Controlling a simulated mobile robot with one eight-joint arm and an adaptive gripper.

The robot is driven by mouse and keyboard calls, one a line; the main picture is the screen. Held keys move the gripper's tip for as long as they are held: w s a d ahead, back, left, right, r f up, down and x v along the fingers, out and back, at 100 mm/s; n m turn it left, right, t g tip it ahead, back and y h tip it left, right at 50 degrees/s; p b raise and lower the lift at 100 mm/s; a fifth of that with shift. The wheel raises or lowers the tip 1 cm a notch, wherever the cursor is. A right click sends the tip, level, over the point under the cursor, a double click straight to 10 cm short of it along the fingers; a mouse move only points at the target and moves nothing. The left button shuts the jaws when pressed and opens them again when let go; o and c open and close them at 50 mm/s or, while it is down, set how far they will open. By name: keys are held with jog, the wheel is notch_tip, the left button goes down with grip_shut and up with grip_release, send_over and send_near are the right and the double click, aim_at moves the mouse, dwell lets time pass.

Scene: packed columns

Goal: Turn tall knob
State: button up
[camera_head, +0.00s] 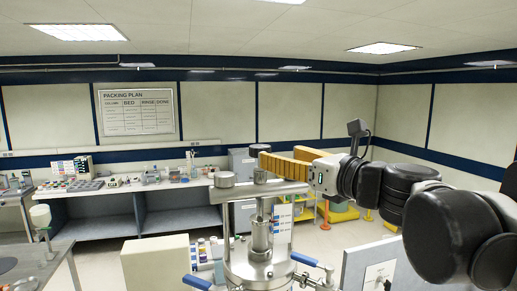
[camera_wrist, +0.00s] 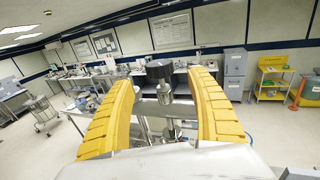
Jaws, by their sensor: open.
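I cannot tell whether a finger touches the knob.
Blue-handled valves (camera_head: 305,259) stick out lower down. A beige box (camera_head: 156,263) is at the left front. A bench (camera_head: 110,190) with lab items runs along the back wall.

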aim_at(261, 146)
jog(key=p+x, duration=0.1)
jog(key=x, duration=0.5)
jog(key=shift+w+a+r, duration=0.1)
jog(key=shift+w+a, duration=0.15)
jog(key=shift+a, duration=0.1)
jog(key=shift+w+a+p, duration=0.3)
jog(key=shift+w, duration=0.4)
jog(key=shift+s+a, duration=0.1)
jog(key=shift+c, duration=1.2)
jog(key=c, duration=0.9)
